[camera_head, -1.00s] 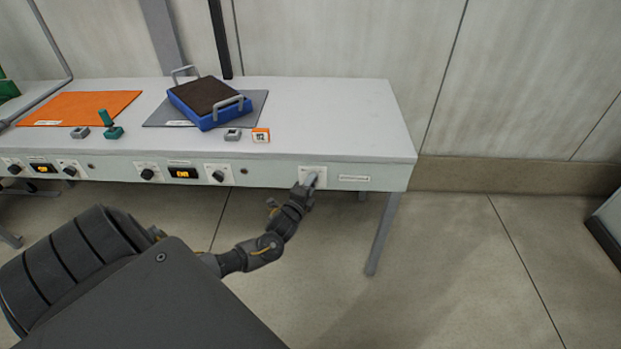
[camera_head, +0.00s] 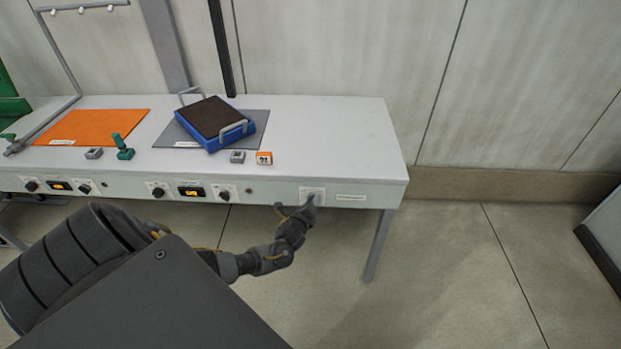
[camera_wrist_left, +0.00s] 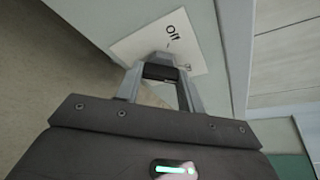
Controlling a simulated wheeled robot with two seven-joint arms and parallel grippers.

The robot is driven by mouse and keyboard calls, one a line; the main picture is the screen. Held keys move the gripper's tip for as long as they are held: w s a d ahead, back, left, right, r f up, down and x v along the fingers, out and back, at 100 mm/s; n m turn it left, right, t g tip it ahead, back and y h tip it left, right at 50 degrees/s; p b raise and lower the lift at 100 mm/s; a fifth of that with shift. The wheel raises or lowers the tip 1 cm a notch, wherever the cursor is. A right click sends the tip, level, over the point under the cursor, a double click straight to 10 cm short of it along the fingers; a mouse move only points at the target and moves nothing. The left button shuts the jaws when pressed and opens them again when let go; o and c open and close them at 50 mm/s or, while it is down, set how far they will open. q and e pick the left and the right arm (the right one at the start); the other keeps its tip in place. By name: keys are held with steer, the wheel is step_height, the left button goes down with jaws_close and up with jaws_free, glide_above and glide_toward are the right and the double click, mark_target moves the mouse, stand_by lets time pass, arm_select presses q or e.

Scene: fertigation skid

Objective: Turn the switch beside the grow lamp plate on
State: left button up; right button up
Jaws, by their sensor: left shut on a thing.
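The switch plate (camera_head: 304,192) is a small white plate on the bench's front face, near its right end. The narrow white label plate (camera_head: 350,198) sits just right of it; I cannot read its text. My left gripper (camera_head: 310,201) is at the switch plate. In the left wrist view the switch plate (camera_wrist_left: 192,40) shows the word "Off" near its top, and a second word is partly hidden. There my left gripper (camera_wrist_left: 162,80) is shut on the dark switch knob (camera_wrist_left: 160,72), one finger on each side. The knob's pointing direction is mostly hidden. My right gripper is not in view.
The bench (camera_head: 340,130) carries a blue tray (camera_head: 213,122) with handles on a grey mat, an orange mat (camera_head: 95,127), a green-handled device (camera_head: 122,147) and small boxes. Other knobs and lit displays (camera_head: 190,191) line the front panel to the left.

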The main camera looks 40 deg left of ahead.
arm_select(q)
steer(key=shift+d, duration=0.1)
steer(key=shift+m, duration=0.3)
steer(key=o, duration=1)
steer(key=p+v, duration=0.1)
steer(key=v, duration=0.9)
steer(key=shift+s+d, duration=0.15)
steer(key=shift+s, duration=0.2)
steer(key=shift+r, duration=0.15)
